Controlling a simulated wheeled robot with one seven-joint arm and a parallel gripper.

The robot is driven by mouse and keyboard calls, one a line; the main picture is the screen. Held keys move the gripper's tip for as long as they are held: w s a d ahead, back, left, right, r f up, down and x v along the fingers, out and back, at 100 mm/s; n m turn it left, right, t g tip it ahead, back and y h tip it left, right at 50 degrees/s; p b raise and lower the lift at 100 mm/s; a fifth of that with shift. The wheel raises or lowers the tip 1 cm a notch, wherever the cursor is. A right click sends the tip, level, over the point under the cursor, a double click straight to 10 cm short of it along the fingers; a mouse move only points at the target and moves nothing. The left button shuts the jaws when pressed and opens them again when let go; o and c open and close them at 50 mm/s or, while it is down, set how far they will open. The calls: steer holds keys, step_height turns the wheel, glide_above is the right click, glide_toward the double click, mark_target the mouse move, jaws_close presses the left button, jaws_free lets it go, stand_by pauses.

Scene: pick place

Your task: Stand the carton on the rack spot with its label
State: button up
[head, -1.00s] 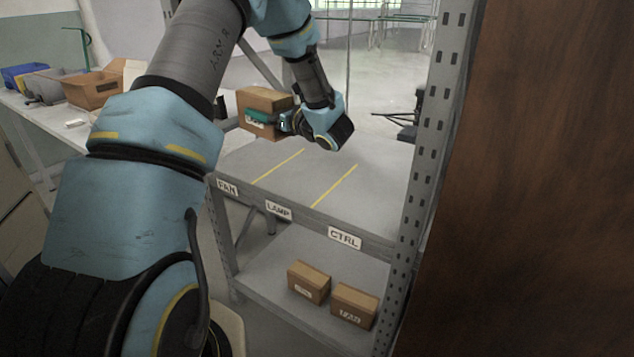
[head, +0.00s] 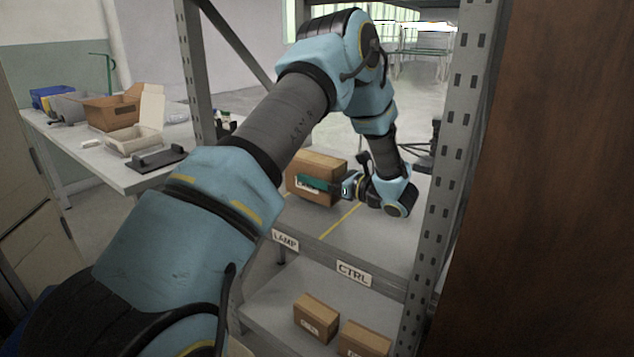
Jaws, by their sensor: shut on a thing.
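A brown carton (head: 316,165) is in my gripper (head: 318,183), upright over the rack's upper shelf (head: 378,232). A green finger covers most of the carton's white label, so I cannot read it fully. The carton is behind the LAMP tag (head: 285,241), left of the yellow line (head: 341,220) that divides the LAMP and CTRL spots. I cannot tell whether its base touches the shelf. The CTRL tag (head: 354,273) is to the right, and its spot is bare. The FAN tag is hidden behind my arm.
Two small cartons, a left one (head: 316,318) and a right one (head: 364,340), stand on the lower shelf. A perforated rack post (head: 455,150) rises at the right beside a brown panel (head: 560,180). A table (head: 75,150) with bins stands at the left.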

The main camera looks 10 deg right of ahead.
steer(key=shift+f, duration=1.2)
steer(key=shift+f, duration=0.2)
steer(key=o, duration=1.5)
steer(key=shift+o, duration=0.2)
steer(key=shift+r, duration=0.25)
steer(key=b+v, duration=0.1)
steer(key=v, duration=0.6)
steer(key=shift+s+d, duration=0.15)
